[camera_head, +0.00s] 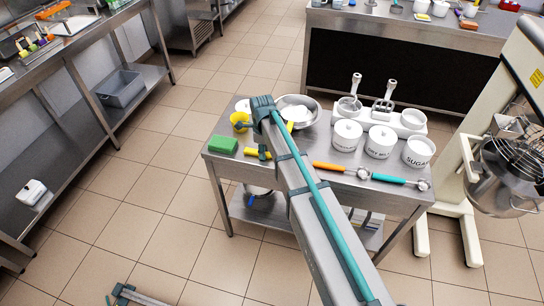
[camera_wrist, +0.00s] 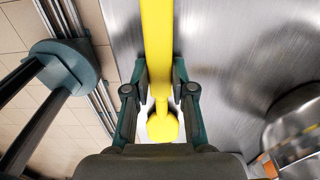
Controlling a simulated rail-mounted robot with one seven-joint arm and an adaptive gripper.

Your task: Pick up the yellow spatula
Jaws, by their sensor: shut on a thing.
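The yellow spatula (camera_wrist: 157,28) runs up the middle of the wrist view, from a rounded yellow part near my gripper's base past the top edge. My gripper (camera_wrist: 160,72) has one finger on each side of it and is shut on it. In the head view my arm hides most of the grip. A yellow part (camera_head: 240,120) shows left of my wrist over the steel cart (camera_head: 222,172), and another yellow piece (camera_head: 258,153) shows lower down, near the green block. I cannot tell which belongs to the spatula.
A green block (camera_head: 223,145), a metal bowl (camera_head: 298,109), several white canisters (camera_head: 347,134) and an orange-handled utensil (camera_head: 330,166) are on the cart. A mixer (camera_head: 505,175) stands right.

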